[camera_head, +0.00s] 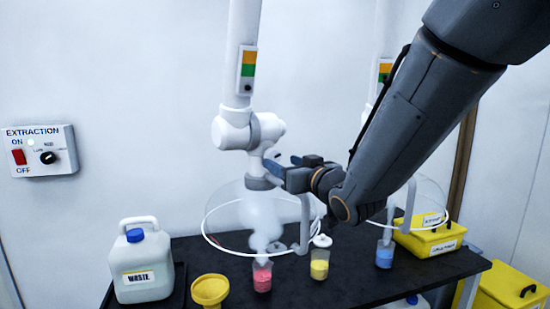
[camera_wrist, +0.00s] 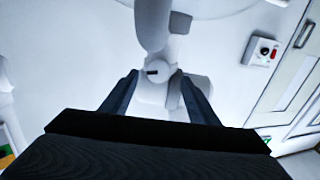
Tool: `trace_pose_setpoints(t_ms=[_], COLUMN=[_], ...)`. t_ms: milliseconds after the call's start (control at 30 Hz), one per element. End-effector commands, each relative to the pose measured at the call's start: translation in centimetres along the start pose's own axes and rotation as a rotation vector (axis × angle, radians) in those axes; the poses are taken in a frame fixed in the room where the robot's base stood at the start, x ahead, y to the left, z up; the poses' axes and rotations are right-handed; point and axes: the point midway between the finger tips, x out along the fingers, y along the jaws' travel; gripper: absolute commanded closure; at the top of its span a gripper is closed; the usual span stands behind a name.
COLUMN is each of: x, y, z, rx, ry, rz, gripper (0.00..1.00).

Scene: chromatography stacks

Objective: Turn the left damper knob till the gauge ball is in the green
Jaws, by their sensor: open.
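The left extraction duct (camera_head: 242,35) is white and carries a gauge (camera_head: 248,69) with an orange band above a green band and a pale part below. The left damper knob (camera_wrist: 158,70) is a round white knob with a dark mark, seen on the duct joint in the wrist view. My gripper (camera_head: 272,163) is open at the right of the duct joint (camera_head: 238,132). In the wrist view its dark fingers (camera_wrist: 157,82) stand either side of the knob, with no clear contact. The head view hides the knob.
A clear hood (camera_head: 207,222) hangs below the duct over a beaker of pink stuff (camera_head: 262,279) with white vapour. A waste jug (camera_head: 143,280), yellow funnel (camera_head: 209,290) and other beakers stand on the black bench (camera_head: 335,290). An extraction switch box (camera_head: 40,150) is on the wall.

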Motion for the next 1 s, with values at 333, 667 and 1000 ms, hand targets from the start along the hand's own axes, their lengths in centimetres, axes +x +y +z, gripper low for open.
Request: trace_pose_setpoints(t_ms=[333,667,1000], x=[4.5,5.5,5.5], y=[0.1,-0.1,-0.1], z=[0.0,0.1,0.1], rx=[-0.001,0.000,-0.001], ry=[-0.003,-0.003,-0.003], rz=[0.002,-0.001,0.000], gripper=[0.46,0.46,0.84])
